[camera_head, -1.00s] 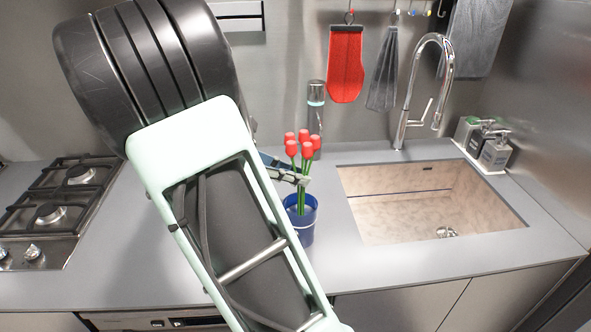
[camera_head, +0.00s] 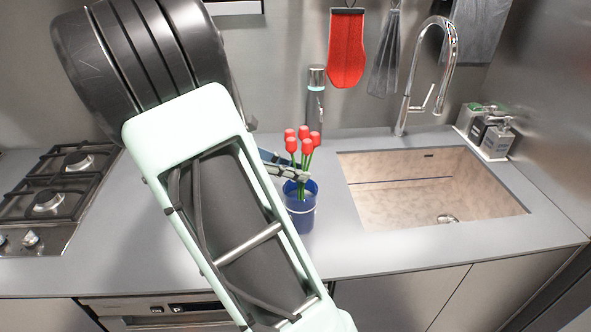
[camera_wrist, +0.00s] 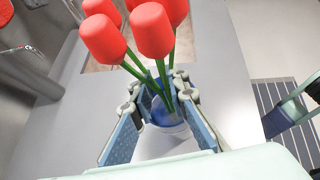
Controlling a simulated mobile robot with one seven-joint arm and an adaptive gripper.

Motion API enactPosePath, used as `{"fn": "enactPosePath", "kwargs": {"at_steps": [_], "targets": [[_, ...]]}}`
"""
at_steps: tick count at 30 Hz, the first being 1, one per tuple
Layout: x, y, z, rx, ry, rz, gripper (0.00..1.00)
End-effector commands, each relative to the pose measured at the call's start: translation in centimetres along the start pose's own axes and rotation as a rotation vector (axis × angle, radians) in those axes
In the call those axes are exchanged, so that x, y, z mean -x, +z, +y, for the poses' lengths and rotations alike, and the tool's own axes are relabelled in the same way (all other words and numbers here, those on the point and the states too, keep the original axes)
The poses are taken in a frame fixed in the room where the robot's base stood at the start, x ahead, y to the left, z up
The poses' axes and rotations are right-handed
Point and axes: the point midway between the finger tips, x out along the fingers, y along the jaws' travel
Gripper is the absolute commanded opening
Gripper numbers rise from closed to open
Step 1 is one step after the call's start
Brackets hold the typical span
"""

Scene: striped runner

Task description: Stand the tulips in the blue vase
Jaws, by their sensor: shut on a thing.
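The red tulips (camera_head: 303,138) with green stems stand upright over the blue vase (camera_head: 301,214) on the counter. Their lower stems are inside the vase mouth. My gripper (camera_head: 302,176) is shut on the stems just above the rim. In the wrist view the tulips (camera_wrist: 152,30) lean up toward the camera, and my gripper (camera_wrist: 160,95) has a finger on each side of the stems. The blue vase (camera_wrist: 165,116) shows below and between the fingers. The stem ends are hidden, so I cannot tell whether they touch the vase bottom.
The sink (camera_head: 430,190) is to the right of the vase, with a tall faucet (camera_head: 408,105) behind it. A dark bottle (camera_head: 316,100) stands behind the tulips. Soap dispensers (camera_head: 490,135) stand at the back right. A gas hob (camera_head: 50,195) is at the left.

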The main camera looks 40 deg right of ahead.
Motion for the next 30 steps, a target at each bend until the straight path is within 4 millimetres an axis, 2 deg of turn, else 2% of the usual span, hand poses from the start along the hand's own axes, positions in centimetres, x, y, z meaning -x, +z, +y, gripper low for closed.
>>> {"fn": "enactPosePath", "kwargs": {"at_steps": [22, 23, 28, 30], "targets": [[-1.1, -1.8, 0.0, 0.000, 0.000, -0.001, 0.00], [-1.1, -1.8, 0.0, 0.000, 0.000, -0.001, 0.16], [-1.1, -1.7, 0.0, 0.000, 0.000, 0.000, 0.35], [-1.1, -1.7, 0.0, 0.000, 0.000, 0.000, 0.35]]}}
